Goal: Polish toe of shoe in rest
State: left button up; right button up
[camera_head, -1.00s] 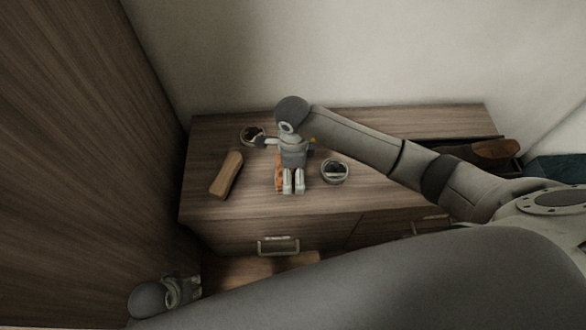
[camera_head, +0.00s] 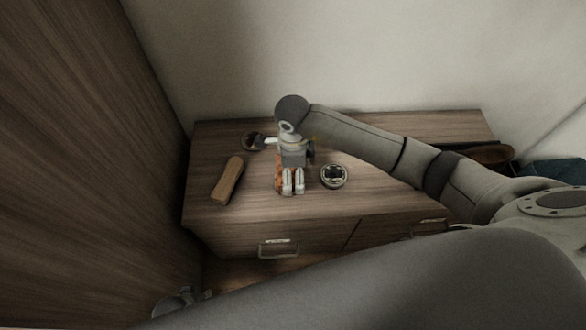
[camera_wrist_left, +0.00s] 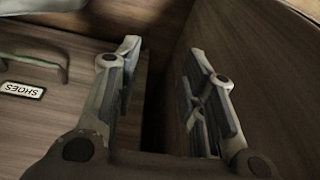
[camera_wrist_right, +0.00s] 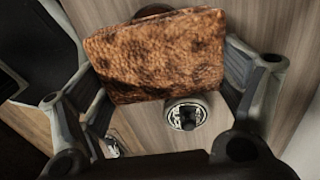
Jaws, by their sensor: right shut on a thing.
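My right gripper (camera_head: 293,186) is over the middle of the cabinet top, pointing toward its front edge. It is shut on a mottled orange-brown cloth or pad (camera_wrist_right: 155,55), which fills the space between the fingers in the right wrist view. The cloth also shows beside the fingers in the head view (camera_head: 279,172). A brown shoe (camera_head: 492,153) lies at the far right end of the cabinet, partly hidden by my right arm; its rest is hard to make out. My left gripper (camera_wrist_left: 165,58) is open and empty beside the cabinet front; little of it shows in the head view.
A wooden brush (camera_head: 228,181) lies at the left of the cabinet top (camera_head: 215,207). One round tin (camera_head: 333,176) stands right of my right gripper, another (camera_head: 252,141) behind left. A drawer handle (camera_head: 278,248) is on the front; a SHOES label (camera_wrist_left: 22,90) shows. A tall wooden panel (camera_head: 90,150) bounds the left.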

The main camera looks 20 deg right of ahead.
aim_at(293, 170)
jog(key=shift+r+p, duration=0.5)
jog(key=shift+r, duration=0.25)
jog(key=shift+r+p, duration=0.6)
jog(key=shift+r, duration=0.2)
pick_arm(q)
jog(key=s+f, duration=0.5)
jog(key=f, duration=0.1)
jog(key=shift+s+a+f+g, duration=0.3)
jog(key=shift+a+f, duration=0.05)
jog(key=shift+f, duration=0.05)
pick_arm(e)
jog(key=shift+r, duration=0.2)
pick_arm(q)
jog(key=shift+s+a+f, duration=0.1)
jog(key=shift+s+a, duration=0.15)
jog(key=shift+a, duration=0.15)
